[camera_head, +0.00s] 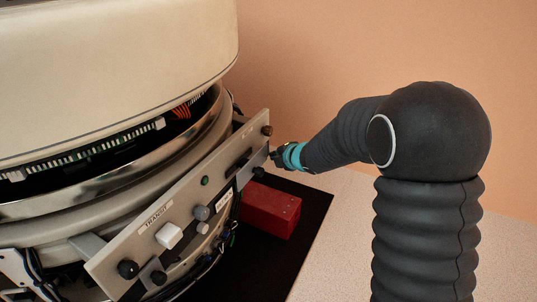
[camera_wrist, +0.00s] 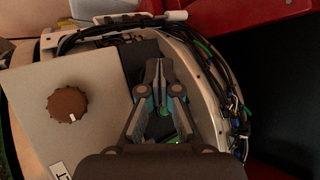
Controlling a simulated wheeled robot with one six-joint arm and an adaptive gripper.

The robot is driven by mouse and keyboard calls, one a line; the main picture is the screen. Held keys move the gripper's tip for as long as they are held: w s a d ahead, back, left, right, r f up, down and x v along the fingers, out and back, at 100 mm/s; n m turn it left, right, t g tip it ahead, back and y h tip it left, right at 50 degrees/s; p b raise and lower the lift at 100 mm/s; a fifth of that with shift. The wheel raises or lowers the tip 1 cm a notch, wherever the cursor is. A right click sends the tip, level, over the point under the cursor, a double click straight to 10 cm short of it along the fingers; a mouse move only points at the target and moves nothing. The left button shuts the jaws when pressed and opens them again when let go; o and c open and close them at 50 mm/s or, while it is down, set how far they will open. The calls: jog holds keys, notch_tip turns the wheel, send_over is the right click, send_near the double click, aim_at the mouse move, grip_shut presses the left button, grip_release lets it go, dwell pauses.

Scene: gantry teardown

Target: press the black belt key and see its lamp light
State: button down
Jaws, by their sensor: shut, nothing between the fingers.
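A tilted grey control panel (camera_head: 185,205) is fixed to the side of the round machine. My gripper (camera_head: 277,155) is at the panel's far right end, just below a brown knob (camera_head: 266,130). In the wrist view my gripper (camera_wrist: 155,64) is shut and empty, its tips over a dark patch beside the panel plate. I cannot tell whether they touch anything. I cannot make out for certain which dark part is the belt key. A small green lamp (camera_head: 205,180) on the panel looks dim; green spots show between my fingers in the wrist view, their source unclear.
A white square key (camera_head: 169,235), a grey knob (camera_head: 201,213) and black knobs (camera_head: 128,269) stand out from the panel. A red box (camera_head: 270,210) sits on the black mat (camera_head: 285,255) below. Loose cables (camera_wrist: 215,75) run along the machine's rim.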

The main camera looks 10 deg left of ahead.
jog(key=shift+w+a, duration=0.1)
jog(key=shift+a, duration=0.2)
jog(key=shift+d, duration=0.15)
dwell(0.4)
jog(key=shift+s+d, duration=0.35)
jog(key=shift+d, duration=0.4)
jog(key=s+d, duration=0.2)
jog(key=d, duration=0.3)
jog(key=shift+d+p, duration=0.3)
jog(key=shift+d, duration=0.05)
dwell(0.5)
